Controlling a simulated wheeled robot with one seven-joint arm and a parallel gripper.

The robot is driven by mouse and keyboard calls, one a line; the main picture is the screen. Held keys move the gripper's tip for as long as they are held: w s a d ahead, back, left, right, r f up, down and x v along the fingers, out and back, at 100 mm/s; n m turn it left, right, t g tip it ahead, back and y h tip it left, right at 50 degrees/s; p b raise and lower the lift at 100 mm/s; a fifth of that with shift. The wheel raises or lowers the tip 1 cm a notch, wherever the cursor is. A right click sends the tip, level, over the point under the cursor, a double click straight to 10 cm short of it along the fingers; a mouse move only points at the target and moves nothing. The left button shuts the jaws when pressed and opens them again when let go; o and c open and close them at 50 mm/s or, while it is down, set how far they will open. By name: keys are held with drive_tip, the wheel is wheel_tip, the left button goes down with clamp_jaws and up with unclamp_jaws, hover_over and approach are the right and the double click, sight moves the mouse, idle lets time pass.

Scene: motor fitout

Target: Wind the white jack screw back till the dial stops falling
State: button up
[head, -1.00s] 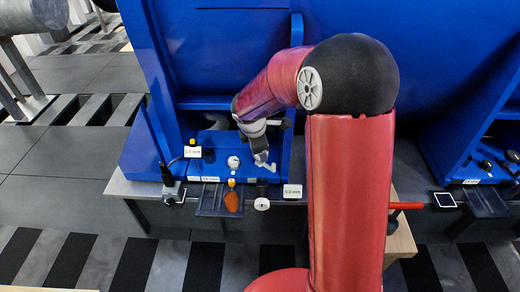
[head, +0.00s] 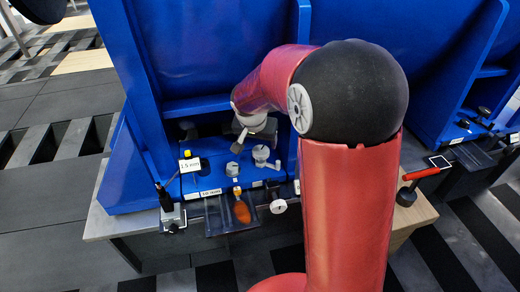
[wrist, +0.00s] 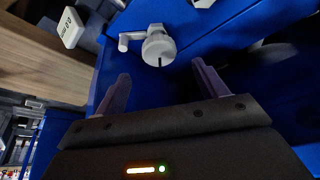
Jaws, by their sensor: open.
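In the wrist view a white round screw head (wrist: 158,47) with a side crank handle and a dark slot mark stands against the blue frame, just beyond my fingertips. My gripper (wrist: 161,72) is open and empty, its two fingers spread below the screw head and apart from it. In the head view a pale round knob with a crank (head: 261,153) and a second pale knob (head: 235,170) stand on the blue shelf; I cannot tell for sure which is the jack screw. A round white face (head: 278,206), possibly the dial, is at the bench edge; its reading is too small.
A dark tray (head: 217,215) with an orange-handled tool (head: 242,211) hangs at the front edge. Blue walls enclose the shelf.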

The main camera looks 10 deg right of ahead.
sight(261, 150)
drive_tip(key=x, duration=0.6)
drive_tip(key=shift+f, duration=0.1)
drive_tip(key=shift+c, duration=0.4)
drive_tip(key=c, duration=0.9)
drive_tip(key=shift+n, duration=0.4)
drive_tip(key=n+p, duration=0.1)
drive_tip(key=n+y+p, duration=0.1)
drive_tip(key=n, duration=0.1)
drive_tip(key=shift+d+r+y+p, duration=0.15)
drive_tip(key=shift+r+y+p, duration=0.05)
drive_tip(key=shift+y+p, duration=0.15)
drive_tip(key=shift+f+n+y+p, duration=0.1)
drive_tip(key=shift+n+y+p, duration=0.25)
drive_tip(key=shift+n+p, duration=0.85)
